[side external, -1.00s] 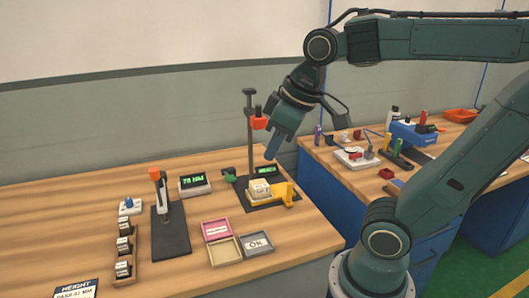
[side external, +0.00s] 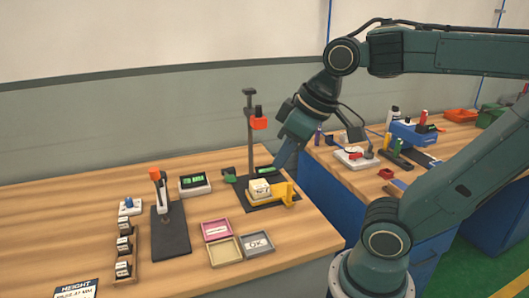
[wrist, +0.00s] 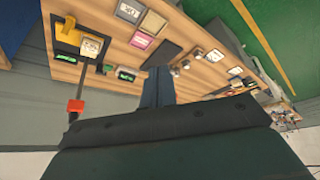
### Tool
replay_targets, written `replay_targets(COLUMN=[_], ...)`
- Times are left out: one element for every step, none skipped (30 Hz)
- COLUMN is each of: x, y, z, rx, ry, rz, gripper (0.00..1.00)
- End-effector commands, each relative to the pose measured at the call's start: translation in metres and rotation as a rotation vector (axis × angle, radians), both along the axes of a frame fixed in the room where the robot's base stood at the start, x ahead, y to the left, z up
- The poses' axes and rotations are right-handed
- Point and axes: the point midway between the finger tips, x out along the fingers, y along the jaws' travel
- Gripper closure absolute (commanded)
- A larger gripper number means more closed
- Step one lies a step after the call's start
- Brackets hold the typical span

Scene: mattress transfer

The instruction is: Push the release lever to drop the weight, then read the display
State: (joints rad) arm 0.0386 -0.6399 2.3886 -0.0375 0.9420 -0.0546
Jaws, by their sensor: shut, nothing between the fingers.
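The drop stand has an upright post (side external: 250,150) with a red-orange weight (side external: 259,123) held high on it; the weight also shows in the wrist view (wrist: 75,105). A green lever (side external: 228,178) sits left of the post's foot. A small green-lit display (side external: 265,170) stands behind a pale block (side external: 260,189) in a yellow bracket (side external: 284,194). I cannot read its digits. My gripper (side external: 277,168) is shut and empty, pointing down just right of the post, above the stand's display side. It is apart from the lever and the weight.
A second lit display (side external: 195,184) stands left, behind a black stand with an orange-topped post (side external: 157,185). Pink, tan and grey trays, the grey one marked OK (side external: 257,245), lie in front. A rack of small blocks (side external: 124,248) is left. Another bench holds tools at right.

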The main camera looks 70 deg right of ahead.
Motion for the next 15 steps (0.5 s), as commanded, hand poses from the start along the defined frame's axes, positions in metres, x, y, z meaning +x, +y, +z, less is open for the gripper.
replay_targets(x=[0.009,0.014,0.022,0.028,0.033,0.042,0.048,0.054,0.062,0.068,0.074,0.083,0.089,0.095,0.104], y=[-0.001,-0.002,-0.003,-0.004,-0.006,-0.007,-0.009,-0.01,-0.013,-0.015,-0.017,-0.019,-0.022,-0.024,-0.028], z=[0.005,0.008,0.013,0.016,0.018,0.022,0.025,0.027,0.03,0.032,0.034,0.036,0.038,0.04,0.041], rx=[-0.004,-0.007,-0.011,-0.014,-0.018,-0.021,-0.025,-0.028,-0.032,-0.034,-0.036,-0.04,-0.042,-0.045,-0.047], ry=[0.015,0.022,0.032,0.04,0.05,0.06,0.068,0.076,0.087,0.095,0.104,0.115,0.122,0.13,0.141], rz=[0.009,0.019,0.031,0.041,0.052,0.064,0.076,0.085,0.099,0.11,0.12,0.135,0.145,0.156,0.17], gripper=[1.0,1.0,1.0,1.0,1.0,1.0,1.0,1.0,1.0,1.0,1.0,1.0,1.0,1.0,1.0])
